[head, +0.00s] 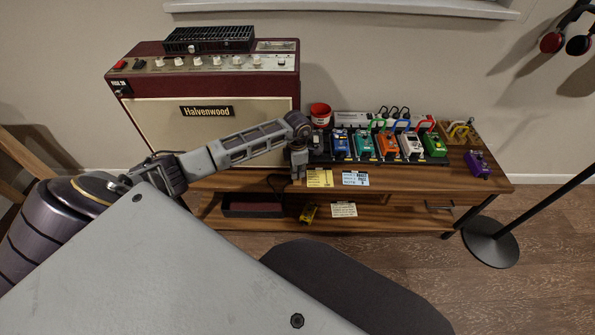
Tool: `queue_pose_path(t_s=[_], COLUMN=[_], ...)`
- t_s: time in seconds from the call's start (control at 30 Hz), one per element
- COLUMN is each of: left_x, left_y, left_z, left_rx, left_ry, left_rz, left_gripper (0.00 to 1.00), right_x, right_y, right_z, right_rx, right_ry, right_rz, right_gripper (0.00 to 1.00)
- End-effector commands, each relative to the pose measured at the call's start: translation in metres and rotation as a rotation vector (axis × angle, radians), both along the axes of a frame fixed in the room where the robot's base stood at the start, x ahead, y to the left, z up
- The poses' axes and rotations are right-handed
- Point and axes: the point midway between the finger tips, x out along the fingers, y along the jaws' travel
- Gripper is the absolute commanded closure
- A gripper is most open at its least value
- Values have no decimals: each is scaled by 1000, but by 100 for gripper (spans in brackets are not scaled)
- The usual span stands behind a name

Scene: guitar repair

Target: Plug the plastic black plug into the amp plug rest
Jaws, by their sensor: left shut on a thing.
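The amp (150,120) is a dark red and cream cabinet marked Halvenwood, standing at the left of a wooden bench (497,181). I cannot make out the plug rest on it for certain. My left arm reaches across the amp's front. My left gripper (298,172) points down just right of the amp's lower right corner, at the left end of the pedal row. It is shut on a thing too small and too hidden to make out. The black plug cannot be picked out separately. My right gripper is out of view.
Several coloured pedals (386,147) with patch cables stand right of my gripper. A red and white cup (320,113) stands behind it. Yellow (319,178) and blue (355,178) notes lie at the bench's front edge. A stand's round base (491,242) is on the floor at right.

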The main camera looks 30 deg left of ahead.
Motion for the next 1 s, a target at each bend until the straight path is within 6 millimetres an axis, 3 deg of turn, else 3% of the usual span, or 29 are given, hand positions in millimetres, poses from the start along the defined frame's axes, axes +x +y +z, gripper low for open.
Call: queue_pose_path(t_s=[0.8,0.83,1.0], left_x=[0,0,0], left_y=[0,0,0], left_z=[-6,-6,-6], left_rx=[0,0,0], left_ry=[0,0,0], left_rz=[0,0,0], left_gripper=[100,90,68], right_x=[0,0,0], right_y=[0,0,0], right_z=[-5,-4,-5], right_rx=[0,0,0], right_ry=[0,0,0], right_rz=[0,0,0], right_gripper=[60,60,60])
